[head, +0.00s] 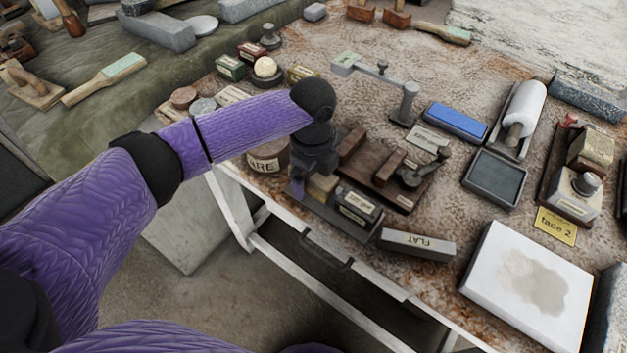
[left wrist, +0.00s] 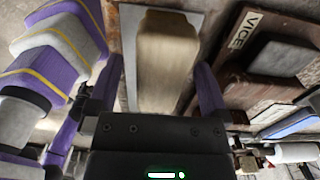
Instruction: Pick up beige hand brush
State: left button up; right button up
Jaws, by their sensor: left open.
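The beige hand brush (head: 322,187) is at the front edge of the workbench, partly hidden by my left gripper (head: 305,184). In the left wrist view the brush (left wrist: 166,62) appears as a long beige block with rounded edges, over a grey flat surface. My left gripper (left wrist: 156,92) is open, with one purple finger on each side of the brush. Gaps show between the fingers and the brush, so it does not look gripped. My right gripper does not show in either view.
Dark labelled boxes (head: 358,207) and a grey FLAT block (head: 416,243) lie just right of the brush. A brown wooden vice (head: 390,178) stands behind. A round labelled tin (head: 268,157) is close on the left. A white slab (head: 528,285) lies front right.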

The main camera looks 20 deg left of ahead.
pick_arm(q)
jog(key=shift+r, duration=0.1)
jog(key=shift+c, duration=0.5)
grip_shut()
notch_tip(320, 180, up, 10)
jog(key=p, duration=0.3)
jog(key=shift+r+p, duration=0.1)
jog(key=shift+p, duration=0.25)
jog(key=c, duration=0.6)
grip_release()
jog(key=c, duration=0.5)
